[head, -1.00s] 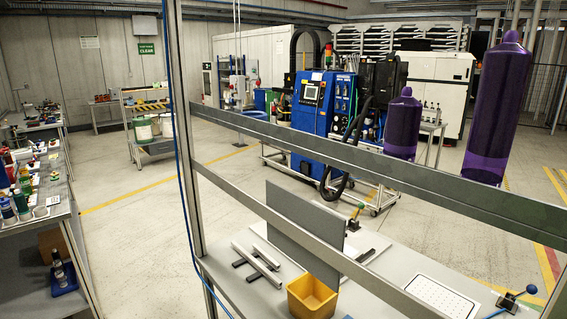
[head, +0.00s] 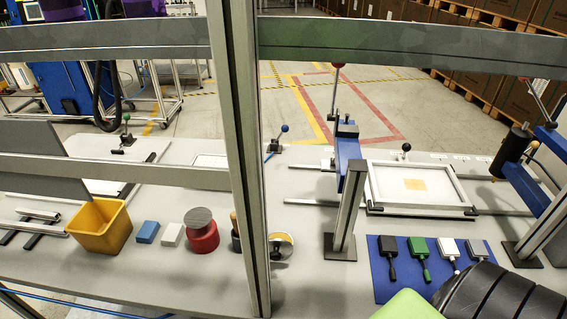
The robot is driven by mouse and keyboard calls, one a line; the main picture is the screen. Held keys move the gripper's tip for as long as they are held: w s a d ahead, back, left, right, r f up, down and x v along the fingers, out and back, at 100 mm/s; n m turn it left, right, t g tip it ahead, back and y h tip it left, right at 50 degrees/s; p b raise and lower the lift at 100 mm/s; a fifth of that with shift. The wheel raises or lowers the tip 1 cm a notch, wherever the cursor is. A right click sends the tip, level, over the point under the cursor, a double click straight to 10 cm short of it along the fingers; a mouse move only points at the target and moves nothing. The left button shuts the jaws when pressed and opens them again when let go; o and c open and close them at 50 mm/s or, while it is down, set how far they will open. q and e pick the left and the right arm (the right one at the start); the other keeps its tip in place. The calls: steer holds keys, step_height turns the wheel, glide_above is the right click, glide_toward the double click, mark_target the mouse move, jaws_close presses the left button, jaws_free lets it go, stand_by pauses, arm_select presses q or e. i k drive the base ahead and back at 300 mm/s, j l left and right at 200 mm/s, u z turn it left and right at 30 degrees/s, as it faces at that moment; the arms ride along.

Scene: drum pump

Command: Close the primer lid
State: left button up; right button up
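I cannot tell for certain which thing is the primer lid. A red round pot (head: 203,239) with a grey-brown disc-like top (head: 199,217) stands on the workbench, left of the metal post; I cannot tell whether that top is a lid. A small round tin (head: 282,243) with a pale yellowish face stands on edge just right of the post.
Metal rails and a post (head: 237,150) cross in front of the grey bench (head: 310,285). A yellow bin (head: 100,226), blue block (head: 147,232), white block (head: 172,234), framed screen (head: 417,184) and blue mat (head: 388,290) with several paddle-shaped tools are on it.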

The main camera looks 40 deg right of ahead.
mark_target(278, 247)
steer(key=l+z, duration=0.1)
steer(key=z, duration=0.35)
steer(key=l+z, duration=0.15)
steer(key=z, duration=0.25)
